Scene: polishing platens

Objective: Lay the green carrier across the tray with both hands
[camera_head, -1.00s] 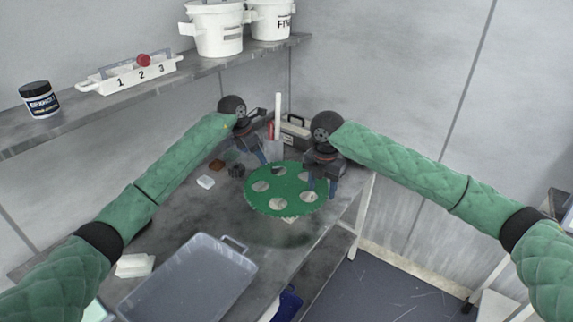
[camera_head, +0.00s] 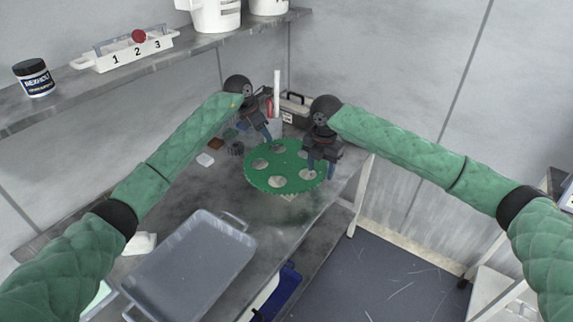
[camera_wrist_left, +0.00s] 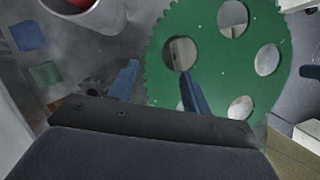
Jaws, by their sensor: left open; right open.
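The green carrier (camera_head: 285,166) is a flat toothed disc with several round holes, over the far part of the bench. It also shows in the left wrist view (camera_wrist_left: 212,68). The grey tray (camera_head: 190,262) is empty, nearer to me on the left. My left gripper (camera_head: 262,135) is open at the carrier's far left edge. In the left wrist view its fingers (camera_wrist_left: 158,86) are apart, one outside the toothed rim, the other overlapping the disc. My right gripper (camera_head: 321,172) is open at the carrier's right edge. Whether either gripper touches the disc cannot be told.
Small blocks (camera_head: 205,159) and a dark knob (camera_head: 236,148) lie left of the carrier. A white upright rod (camera_head: 277,92) and a toolbox (camera_head: 295,108) stand behind it. A shelf (camera_head: 95,85) holds a jar, a numbered caddy and buckets. Bare bench separates carrier and tray.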

